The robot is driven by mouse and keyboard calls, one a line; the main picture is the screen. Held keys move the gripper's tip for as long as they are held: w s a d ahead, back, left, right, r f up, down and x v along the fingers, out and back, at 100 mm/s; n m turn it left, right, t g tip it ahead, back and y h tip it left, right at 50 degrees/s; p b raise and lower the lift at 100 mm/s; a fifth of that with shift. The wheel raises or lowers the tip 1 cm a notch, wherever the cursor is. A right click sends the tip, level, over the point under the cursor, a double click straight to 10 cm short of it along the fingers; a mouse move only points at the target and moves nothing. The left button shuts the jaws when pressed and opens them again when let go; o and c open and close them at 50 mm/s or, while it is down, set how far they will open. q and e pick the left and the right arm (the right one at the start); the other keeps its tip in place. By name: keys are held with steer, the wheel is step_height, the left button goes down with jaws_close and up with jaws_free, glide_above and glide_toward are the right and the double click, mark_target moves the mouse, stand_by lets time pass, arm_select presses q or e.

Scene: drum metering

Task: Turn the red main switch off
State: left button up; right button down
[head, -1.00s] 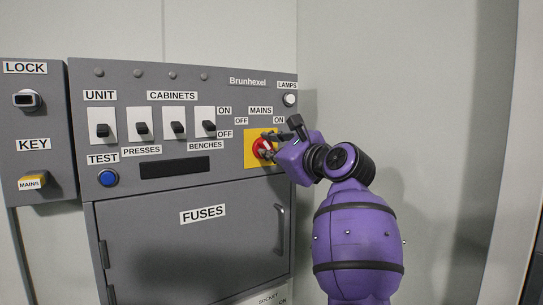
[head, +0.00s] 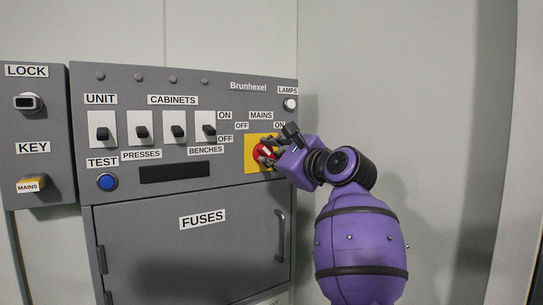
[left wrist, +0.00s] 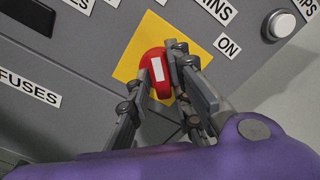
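The red main switch (head: 263,152) is a round red knob with a white mark, on a yellow plate (head: 250,142) at the right of the grey panel. OFF (head: 242,126) is labelled up left of it and ON up right. My left gripper (head: 269,151) is at the switch. In the left wrist view its two fingers (left wrist: 162,75) lie on either side of the red knob (left wrist: 158,88), seemingly touching both sides. The fingers hide part of the knob, and I cannot tell for certain which label its mark points to. My right gripper is not in view.
Rocker switches in white plates (head: 141,128) and a blue TEST button (head: 107,182) lie left of the switch. A LAMPS button (head: 290,104) is above right. The FUSES door (head: 180,255) with its handle is below. The wall to the right is bare.

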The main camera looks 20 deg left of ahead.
arm_select(q)
steer(key=shift+o, duration=0.9)
steer(key=shift+d, duration=0.1)
steer(key=v, duration=1.2)
